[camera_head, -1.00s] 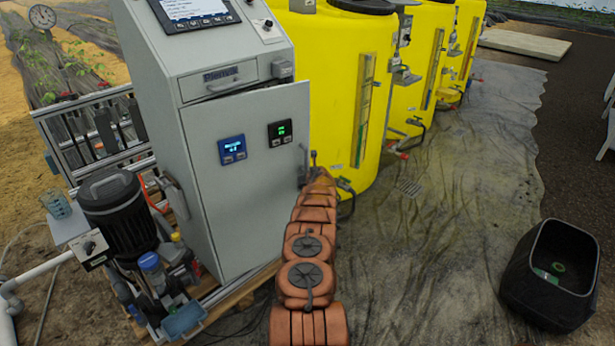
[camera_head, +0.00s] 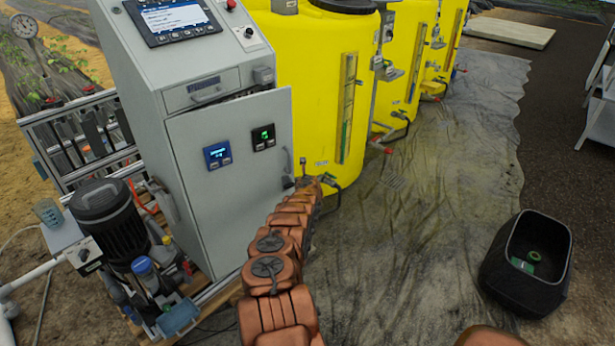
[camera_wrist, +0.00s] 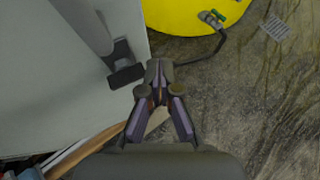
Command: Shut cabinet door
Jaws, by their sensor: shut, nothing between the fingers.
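The grey cabinet (camera_head: 128,85) stands at the left, below a sloped control panel. Its door (camera_head: 228,170) carries a blue display and a green-lit display and stands slightly ajar, with a dark gap along its top edge. The door handle (camera_head: 287,182) is at the door's right edge; in the wrist view the handle (camera_wrist: 124,72) is a dark foot on a grey bar. My gripper (camera_wrist: 160,72) is shut and empty, just right of the handle and beside the door edge. I cannot tell whether it touches the door. In the head view, my gripper (camera_head: 311,178) is small and partly hidden.
Yellow tanks (camera_head: 308,85) with valves and hoses stand close behind the door's right side. A motor pump (camera_head: 108,215) and pipes stand at the front left. A black bin (camera_head: 527,265) sits at the right. The sheeted floor (camera_head: 410,240) between is mostly clear.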

